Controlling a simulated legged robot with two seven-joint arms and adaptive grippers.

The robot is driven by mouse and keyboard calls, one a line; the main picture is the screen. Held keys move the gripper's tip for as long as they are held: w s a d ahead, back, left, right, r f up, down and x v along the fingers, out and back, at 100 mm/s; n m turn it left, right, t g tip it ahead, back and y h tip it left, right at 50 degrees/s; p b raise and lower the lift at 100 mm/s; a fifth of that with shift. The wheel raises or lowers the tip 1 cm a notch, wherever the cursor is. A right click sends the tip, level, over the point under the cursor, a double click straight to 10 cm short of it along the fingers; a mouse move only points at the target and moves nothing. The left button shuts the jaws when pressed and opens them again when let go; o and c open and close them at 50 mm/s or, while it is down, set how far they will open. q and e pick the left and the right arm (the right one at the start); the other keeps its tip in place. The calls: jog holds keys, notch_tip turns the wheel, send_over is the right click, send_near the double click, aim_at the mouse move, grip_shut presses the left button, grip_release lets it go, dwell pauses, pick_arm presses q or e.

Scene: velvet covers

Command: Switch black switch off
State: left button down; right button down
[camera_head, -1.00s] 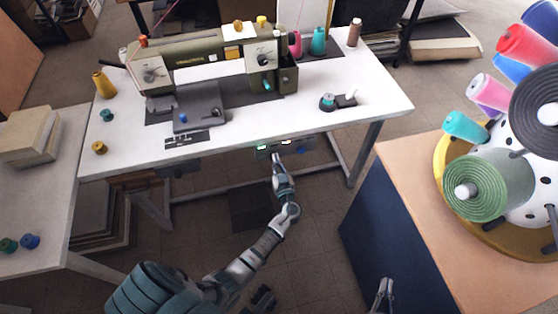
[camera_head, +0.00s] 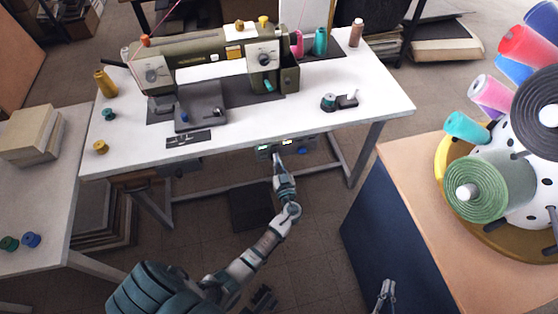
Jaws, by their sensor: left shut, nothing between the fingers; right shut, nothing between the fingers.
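A small dark control panel (camera_head: 303,143) hangs under the front edge of the sewing table. It has two small lit spots and a blue knob (camera_head: 303,151) at its right. My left gripper (camera_head: 277,156) is shut and empty, with its tips at the front of the panel between the lit spots. I cannot tell whether the tips touch it. The black switch cannot be made out; the gripper may hide it. My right gripper (camera_head: 386,286) is shut and empty, low in the view beside the blue cabinet, well away from the panel.
The white table (camera_head: 345,125) carries a green sewing machine (camera_head: 205,50) and thread spools. A dark blue cabinet (camera_head: 385,225) with a wooden top and a large spool stand is at the right. A side table (camera_head: 45,190) stands at the left. A pedal (camera_head: 250,207) lies on the floor.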

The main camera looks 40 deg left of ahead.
pick_arm(q)
jog(key=c, duration=1)
grip_release()
jog(key=shift+a+r, duration=0.1)
jog(key=shift+a, duration=0.45)
jog(key=shift+o, duration=0.4)
jog(key=shift+w+a+f, duration=0.1)
jog(key=shift+a+f, duration=0.2)
jog(key=r+v, duration=0.1)
jog(key=v, duration=1.1)
jog(key=shift+d+f, duration=0.45)
jog(key=shift+d, duration=0.15)
pick_arm(e)
jog(key=shift+w+a, duration=0.1)
jog(key=shift+a, duration=0.25)
pick_arm(q)
jog(key=shift+a, duration=0.15)
pick_arm(e)
jog(key=shift+a, duration=0.15)
